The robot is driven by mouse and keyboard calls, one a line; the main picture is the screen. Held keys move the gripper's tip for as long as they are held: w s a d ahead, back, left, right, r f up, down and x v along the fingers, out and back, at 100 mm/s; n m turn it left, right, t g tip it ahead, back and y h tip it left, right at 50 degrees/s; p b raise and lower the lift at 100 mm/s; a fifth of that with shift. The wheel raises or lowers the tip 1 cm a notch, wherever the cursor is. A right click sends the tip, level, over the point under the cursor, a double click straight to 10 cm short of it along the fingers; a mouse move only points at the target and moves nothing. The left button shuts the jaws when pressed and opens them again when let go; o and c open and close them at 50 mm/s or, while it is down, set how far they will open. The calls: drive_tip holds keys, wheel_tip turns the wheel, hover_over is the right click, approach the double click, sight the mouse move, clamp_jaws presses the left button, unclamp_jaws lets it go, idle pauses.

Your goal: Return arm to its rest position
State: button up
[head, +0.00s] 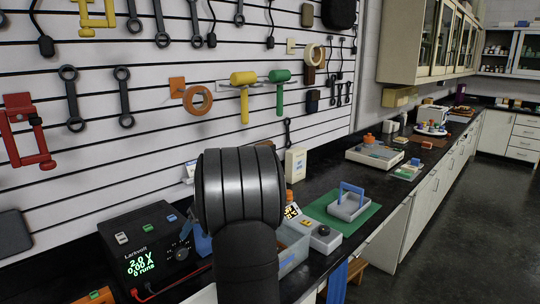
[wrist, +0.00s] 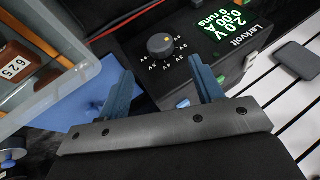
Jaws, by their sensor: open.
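My gripper (wrist: 164,86) shows in the wrist view with its two blue fingers spread apart and nothing between them. Beyond the fingers is a black power supply (wrist: 185,45) with a knob and a green lit display. In the head view my dark arm rises in the foreground and hides part of the bench. The same power supply (head: 150,245) stands just left of the arm there.
A clear bin (head: 292,262) sits right of my arm, also at the wrist view's left (wrist: 70,75). A grey device with a blue handle (head: 350,204) rests on a green mat (head: 322,204). Tools hang on the slatted wall (head: 150,100). The floor (head: 460,230) at right is clear.

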drive_tip(key=v, duration=0.9)
drive_tip(key=g+y, duration=0.1)
approach(184, 252)
drive_tip(key=shift+d, duration=0.1)
drive_tip(key=d+r+h, duration=0.1)
drive_tip(key=d+r, duration=0.2)
drive_tip(key=r, duration=0.4)
drive_tip(key=shift+t, duration=0.5)
drive_tip(key=x, duration=1.1)
drive_tip(key=s+x, duration=0.1)
drive_tip(key=x, duration=0.5)
drive_tip(key=shift+f, duration=0.1)
